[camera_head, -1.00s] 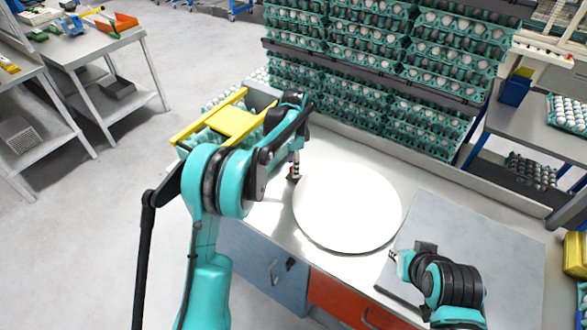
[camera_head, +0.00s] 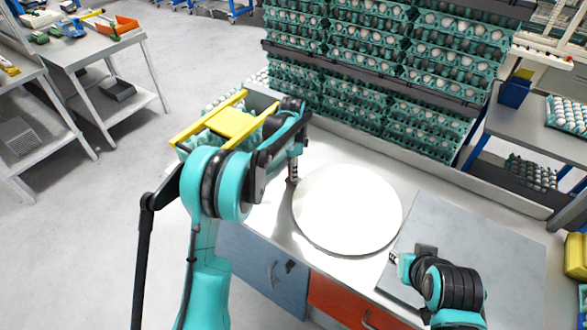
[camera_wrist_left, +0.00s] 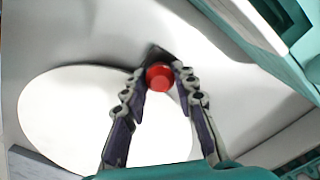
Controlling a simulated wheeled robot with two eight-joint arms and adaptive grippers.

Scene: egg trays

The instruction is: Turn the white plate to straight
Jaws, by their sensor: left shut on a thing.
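The round white plate (camera_head: 348,210) lies flat on the metal worktop in the head view. It also fills much of the left side of the left wrist view (camera_wrist_left: 60,110). A red knob (camera_wrist_left: 159,77) on a dark base stands at the plate's edge in the wrist view. My left gripper (camera_head: 292,178) is at the plate's left edge, and in the wrist view its fingertips (camera_wrist_left: 160,72) are shut on the red knob from both sides. My right gripper (camera_head: 393,258) is at the plate's lower right, apart from it; its fingers are too small to read.
A grey square panel (camera_head: 480,245) lies right of the plate. Egg trays (camera_head: 375,60) are stacked on racks behind the worktop. A yellow frame (camera_head: 232,122) over an egg tray is at the left end, behind my left arm. Bare worktop (camera_head: 270,215) shows left of the plate.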

